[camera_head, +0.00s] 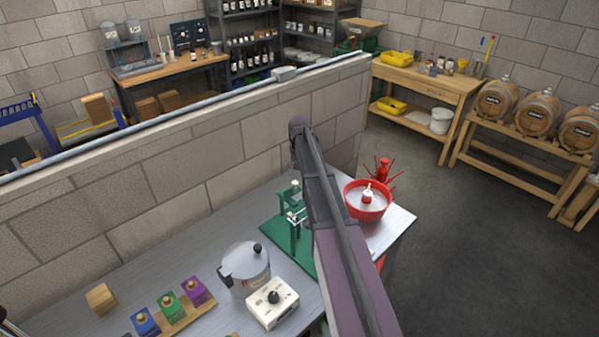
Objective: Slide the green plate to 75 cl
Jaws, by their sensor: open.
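A small green plate-like block (171,309) with a round wooden knob stands on a wooden strip (193,318) on the grey bench, at the lower left. It stands between a blue block (145,323) and a purple block (195,291), each with a similar knob. Another green thing, a flat base (273,238) under a green stand, lies further right, partly behind my arm. No 75 cl mark is readable. My arm rises from the bottom middle, but I cannot make out my gripper.
A grey pot (245,270) and a white box with a black knob (272,303) stand right of the blocks. A wooden block (101,298) lies left. A red bowl (367,201) stands at the bench's right end. A block wall (240,155) runs behind the bench.

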